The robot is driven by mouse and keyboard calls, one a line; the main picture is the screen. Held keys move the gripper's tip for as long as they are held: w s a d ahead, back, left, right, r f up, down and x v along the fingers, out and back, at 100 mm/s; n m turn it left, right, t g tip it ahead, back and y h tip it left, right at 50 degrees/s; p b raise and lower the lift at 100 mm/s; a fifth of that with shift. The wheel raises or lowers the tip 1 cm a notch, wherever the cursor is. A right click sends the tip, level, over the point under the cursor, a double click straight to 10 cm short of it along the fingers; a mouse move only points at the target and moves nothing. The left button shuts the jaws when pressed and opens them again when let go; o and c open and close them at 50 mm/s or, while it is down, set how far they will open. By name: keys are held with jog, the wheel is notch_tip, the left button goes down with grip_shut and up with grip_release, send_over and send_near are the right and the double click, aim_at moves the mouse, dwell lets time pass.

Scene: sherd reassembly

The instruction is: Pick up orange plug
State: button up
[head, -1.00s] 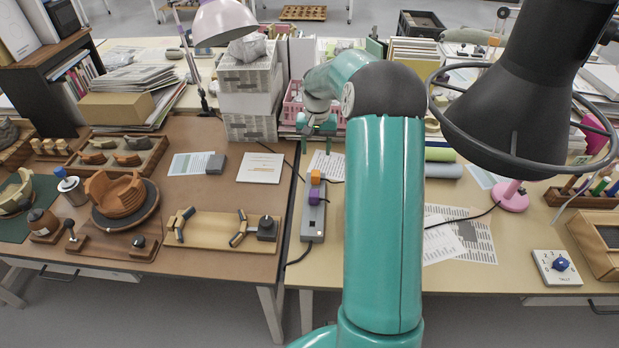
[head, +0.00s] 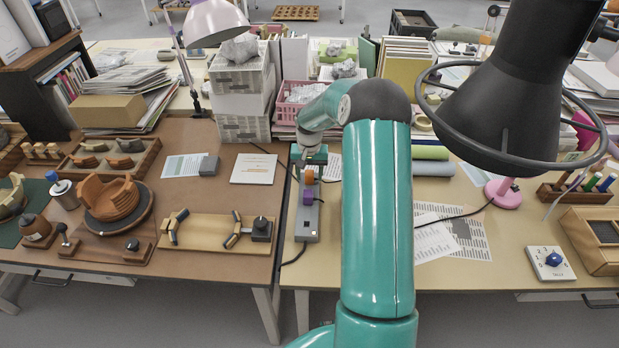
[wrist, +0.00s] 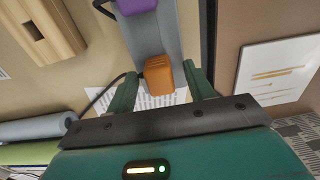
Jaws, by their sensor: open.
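The orange plug (wrist: 159,76) sits in the grey power strip (wrist: 156,32). In the wrist view it lies just ahead of and between the two green fingers of my gripper (wrist: 163,90), which is open. I cannot tell how far it reaches between the fingertips. In the head view the orange plug (head: 309,177) shows small at the far part of the strip (head: 306,222), with my gripper (head: 309,166) directly at it. A purple plug (head: 308,196) sits in the same strip on the near side; it also shows in the wrist view (wrist: 135,5).
A dark cable leaves the strip. A white card (head: 254,168) lies on the brown table to the left, and printed sheets (head: 452,232) lie to the right. Paper-wrapped boxes (head: 241,92) and a pink basket (head: 290,108) stand behind.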

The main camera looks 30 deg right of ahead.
jog(key=c, duration=1)
jog(key=shift+c, duration=0.2)
